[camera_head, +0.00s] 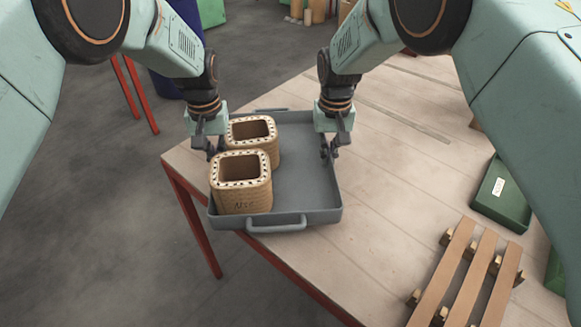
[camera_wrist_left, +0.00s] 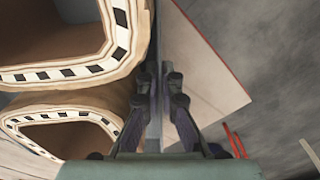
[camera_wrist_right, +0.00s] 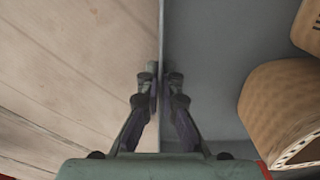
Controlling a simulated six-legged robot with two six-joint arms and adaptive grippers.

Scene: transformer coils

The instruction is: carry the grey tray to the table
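The grey tray (camera_head: 308,185) is at the near left corner of the wooden table (camera_head: 385,215), with its near left part past the table's edge. I cannot tell whether it rests on the top or hangs just above it. Two tan square hollow coils (camera_head: 241,197) (camera_head: 253,130) stand upright in its left half. My left gripper (camera_head: 212,153) is shut on the tray's left wall, which shows between its fingers in the left wrist view (camera_wrist_left: 160,88). My right gripper (camera_head: 329,152) is shut on the right wall, seen in the right wrist view (camera_wrist_right: 160,88).
A slatted wooden rack (camera_head: 468,279) and a green box (camera_head: 502,196) are on the table's right side. The tabletop right of the tray is clear. Red legs and a dark blue drum (camera_head: 166,84) stand at the left. Tan cylinders (camera_head: 308,12) are at the back.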

